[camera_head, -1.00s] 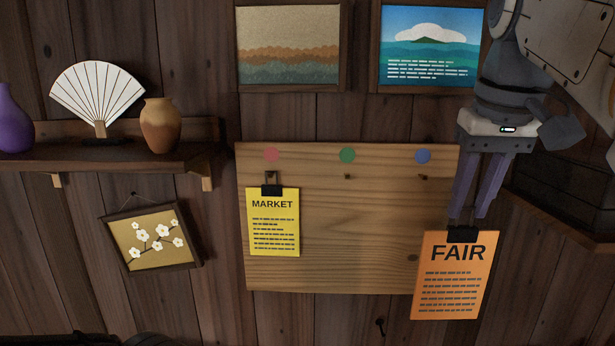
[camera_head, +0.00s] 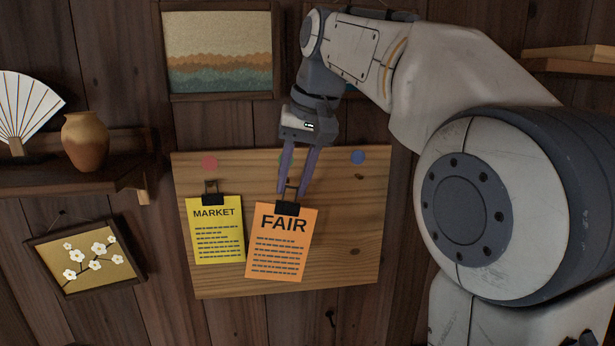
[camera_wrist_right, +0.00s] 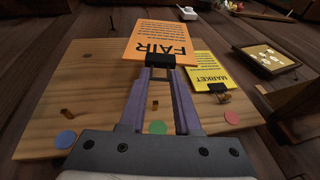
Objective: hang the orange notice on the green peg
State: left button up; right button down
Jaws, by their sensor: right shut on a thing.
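The orange FAIR notice (camera_head: 281,243) hangs from its black clip (camera_head: 288,209), held by my right gripper (camera_head: 296,192). It is tilted slightly in front of the wooden board (camera_head: 345,220), right of the yellow notice. In the right wrist view the orange notice (camera_wrist_right: 158,40) extends beyond the fingertips (camera_wrist_right: 160,68). The green dot (camera_wrist_right: 157,127) shows there between the fingers, with the green peg (camera_wrist_right: 155,103) nearby. In the head view my gripper mostly covers that dot and hides the peg. I cannot tell the clip's distance from the board. My left gripper is not in view.
The yellow MARKET notice (camera_head: 215,230) hangs under the red dot (camera_head: 210,163), close beside the orange notice. The blue dot (camera_head: 358,157) marks the right side; its peg (camera_wrist_right: 68,113) is empty. A shelf with a vase (camera_head: 85,140) stands left. The board's right side is clear.

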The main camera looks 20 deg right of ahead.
aim_at(288, 180)
jog(key=shift+w+d+f+p, duration=0.15)
jog(key=shift+w+d+p, duration=0.35)
jog(key=shift+w, duration=0.9)
jog(key=shift+w+d+f+p, duration=0.2)
jog(key=shift+w+p, duration=0.55)
jog(key=shift+w, duration=0.65)
jog(key=shift+w+d+f+p, duration=0.25)
jog(key=shift+w+p, duration=0.4)
jog(key=shift+w, duration=0.75)
